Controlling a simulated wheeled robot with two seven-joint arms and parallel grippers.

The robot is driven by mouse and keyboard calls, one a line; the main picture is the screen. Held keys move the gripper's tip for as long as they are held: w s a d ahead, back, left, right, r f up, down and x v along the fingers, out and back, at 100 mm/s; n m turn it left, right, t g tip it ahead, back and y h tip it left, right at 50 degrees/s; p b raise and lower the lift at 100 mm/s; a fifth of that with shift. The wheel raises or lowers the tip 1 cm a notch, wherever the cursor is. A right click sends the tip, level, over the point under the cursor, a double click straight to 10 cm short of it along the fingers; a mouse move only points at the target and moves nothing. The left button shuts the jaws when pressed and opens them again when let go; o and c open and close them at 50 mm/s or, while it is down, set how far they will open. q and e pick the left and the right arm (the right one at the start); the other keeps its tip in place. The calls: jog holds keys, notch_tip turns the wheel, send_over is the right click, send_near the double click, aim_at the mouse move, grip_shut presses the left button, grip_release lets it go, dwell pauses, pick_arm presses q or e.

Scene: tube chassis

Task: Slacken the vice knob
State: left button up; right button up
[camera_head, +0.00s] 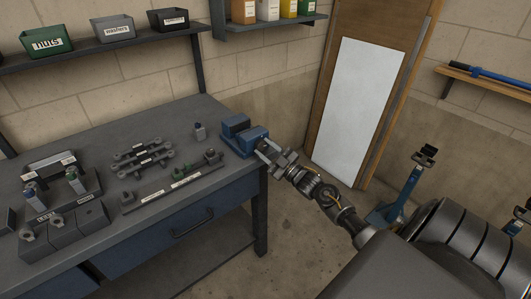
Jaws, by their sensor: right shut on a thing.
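A blue vice (235,127) is mounted at the right end of the grey workbench (165,111). My right arm comes in from the lower right, and its gripper (268,151) is at the front right side of the vice. The right gripper is shut on the vice knob, which is mostly hidden by the fingers. My left gripper is not in view.
Several labelled metal parts (146,154) and a long bar lie on the bench. Bins, including a green nuts bin (46,40), stand on the shelf above. A blue stand (404,188) is on the floor at right, beyond my arm. A wooden door (381,36) is behind.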

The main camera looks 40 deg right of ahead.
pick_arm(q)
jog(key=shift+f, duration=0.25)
pick_arm(e)
jog(key=shift+d+n+g+y, duration=0.1)
jog(key=shift+n+g+y, duration=0.25)
jog(key=shift+n, duration=0.75)
jog(key=shift+r, duration=0.1)
jog(key=o, duration=1)
jog(key=shift+w, duration=0.1)
pick_arm(q)
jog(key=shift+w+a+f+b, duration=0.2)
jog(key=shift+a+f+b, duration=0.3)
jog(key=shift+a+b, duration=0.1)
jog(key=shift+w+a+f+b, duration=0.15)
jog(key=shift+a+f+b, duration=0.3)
jog(key=shift+b, duration=0.15)
pick_arm(e)
jog(key=v, duration=1.1)
